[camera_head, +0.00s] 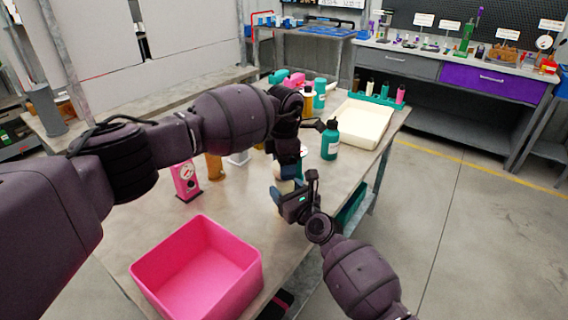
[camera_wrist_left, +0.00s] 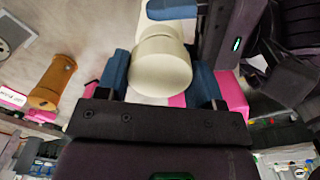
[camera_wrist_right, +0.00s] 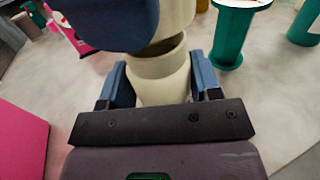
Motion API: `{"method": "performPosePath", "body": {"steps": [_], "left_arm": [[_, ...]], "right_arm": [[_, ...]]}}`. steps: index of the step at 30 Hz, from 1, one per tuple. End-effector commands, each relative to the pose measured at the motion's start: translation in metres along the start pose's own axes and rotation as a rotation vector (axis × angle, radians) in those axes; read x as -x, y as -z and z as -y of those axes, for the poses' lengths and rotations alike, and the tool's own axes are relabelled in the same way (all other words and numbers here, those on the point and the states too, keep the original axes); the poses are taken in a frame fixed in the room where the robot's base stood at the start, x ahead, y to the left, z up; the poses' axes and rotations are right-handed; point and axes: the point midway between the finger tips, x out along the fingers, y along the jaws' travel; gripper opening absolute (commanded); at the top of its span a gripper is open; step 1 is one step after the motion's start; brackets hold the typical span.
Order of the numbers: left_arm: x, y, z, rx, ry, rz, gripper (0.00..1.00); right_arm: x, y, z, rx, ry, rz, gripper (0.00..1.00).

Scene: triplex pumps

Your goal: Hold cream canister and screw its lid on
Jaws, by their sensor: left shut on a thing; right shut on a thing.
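The cream canister (camera_wrist_right: 160,82) is upright between the blue fingers of my right gripper (camera_wrist_right: 160,85), which is shut on its body. The cream lid (camera_wrist_left: 160,72) is between the blue fingers of my left gripper (camera_wrist_left: 160,82), which is shut on it from above. In the head view only a little cream (camera_head: 286,186) shows between my left gripper (camera_head: 288,172) and my right gripper (camera_head: 284,198); the rest is hidden by the grippers.
A pink bin (camera_head: 200,268) stands at the table's near end. A teal bottle (camera_head: 330,140) and a cream tray (camera_head: 362,122) are to the right. A pink device (camera_head: 186,182) and an orange-brown cylinder (camera_wrist_left: 52,82) stand to the left. Bare tabletop (camera_head: 235,195) lies between.

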Motion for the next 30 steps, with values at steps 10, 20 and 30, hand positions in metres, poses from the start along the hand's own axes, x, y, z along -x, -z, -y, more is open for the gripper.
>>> {"method": "performPosePath", "body": {"steps": [10, 20, 30], "left_arm": [[-0.014, 0.000, 0.000, 0.000, 0.001, 0.001, 0.39], [-0.018, 0.000, 0.000, 0.000, 0.000, 0.001, 0.39], [-0.018, 0.000, 0.000, 0.000, 0.000, 0.001, 0.39]], "right_arm": [[0.000, 0.000, 0.000, 0.000, 0.000, 0.000, 0.15], [0.000, 0.000, 0.000, 0.001, 0.000, 0.000, 0.15], [0.000, 0.000, 0.000, 0.001, 0.000, 0.000, 0.15]]}}
